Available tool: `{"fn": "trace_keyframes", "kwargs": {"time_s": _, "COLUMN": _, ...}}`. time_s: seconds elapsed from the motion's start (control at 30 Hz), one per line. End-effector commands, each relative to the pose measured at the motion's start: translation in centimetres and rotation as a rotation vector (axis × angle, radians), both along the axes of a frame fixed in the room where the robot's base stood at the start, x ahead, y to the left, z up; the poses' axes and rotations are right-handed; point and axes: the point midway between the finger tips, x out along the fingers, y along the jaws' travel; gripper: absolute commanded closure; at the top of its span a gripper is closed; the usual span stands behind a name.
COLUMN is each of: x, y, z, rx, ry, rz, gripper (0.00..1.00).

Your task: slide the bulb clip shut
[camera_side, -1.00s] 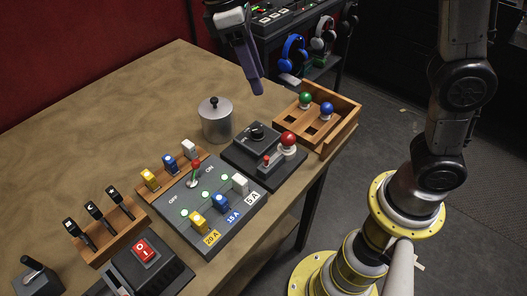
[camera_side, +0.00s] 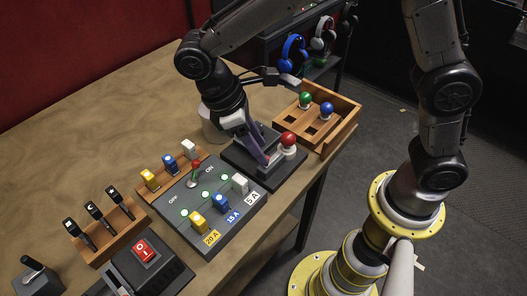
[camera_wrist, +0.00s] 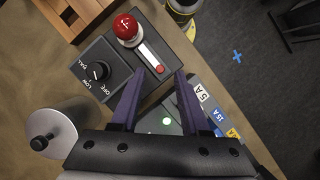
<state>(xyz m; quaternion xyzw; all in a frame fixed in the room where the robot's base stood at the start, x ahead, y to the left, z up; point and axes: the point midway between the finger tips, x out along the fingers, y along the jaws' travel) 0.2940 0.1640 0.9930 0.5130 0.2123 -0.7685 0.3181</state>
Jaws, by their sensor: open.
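A dark box (camera_side: 291,164) holds a red bulb (camera_side: 288,139) on a white base. In the wrist view the red bulb (camera_wrist: 126,27) sits at the top end of a pale slot. A small red slider knob (camera_wrist: 160,69) is at the slot's other end, apart from the bulb. My gripper (camera_wrist: 160,72) is open, with its purple fingertips on either side of the knob. I cannot tell whether they touch it. In the side view my gripper (camera_side: 261,163) reaches down at the box and hides the dial and most of the slider.
A dial (camera_wrist: 98,71) is on the same box. A metal pot (camera_wrist: 60,135) stands beside it. A wooden tray (camera_side: 345,112) holds a green bulb (camera_side: 305,100) and a blue bulb (camera_side: 326,109). A fuse panel (camera_side: 190,215) with a lever lies close by in front.

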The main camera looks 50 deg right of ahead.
Motion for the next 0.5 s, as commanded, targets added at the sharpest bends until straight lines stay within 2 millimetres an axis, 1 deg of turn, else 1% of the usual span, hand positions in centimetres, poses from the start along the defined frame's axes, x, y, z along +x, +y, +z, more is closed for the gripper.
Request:
{"fn": "trace_keyframes", "kwargs": {"time_s": 0.03, "x": -0.3, "y": -0.3, "z": -0.7, "rx": -0.001, "ry": 0.003, "rz": 0.000, "gripper": 0.54}}
{"fn": "trace_keyframes", "kwargs": {"time_s": 0.1, "x": -0.4, "y": -0.5, "z": -1.5, "rx": -0.001, "ry": 0.001, "rz": 0.000, "gripper": 0.54}}
{"fn": "trace_keyframes", "kwargs": {"time_s": 0.2, "x": -0.7, "y": -0.7, "z": -2.2, "rx": -0.001, "ry": 0.001, "rz": 0.000, "gripper": 0.54}}
{"fn": "trace_keyframes", "kwargs": {"time_s": 0.33, "x": -0.8, "y": -0.8, "z": -2.7, "rx": 0.000, "ry": 0.000, "rz": 0.000, "gripper": 0.54}}
{"fn": "trace_keyframes", "kwargs": {"time_s": 0.5, "x": -0.8, "y": -0.8, "z": -2.7, "rx": 0.001, "ry": -0.001, "rz": 0.000, "gripper": 0.54}}
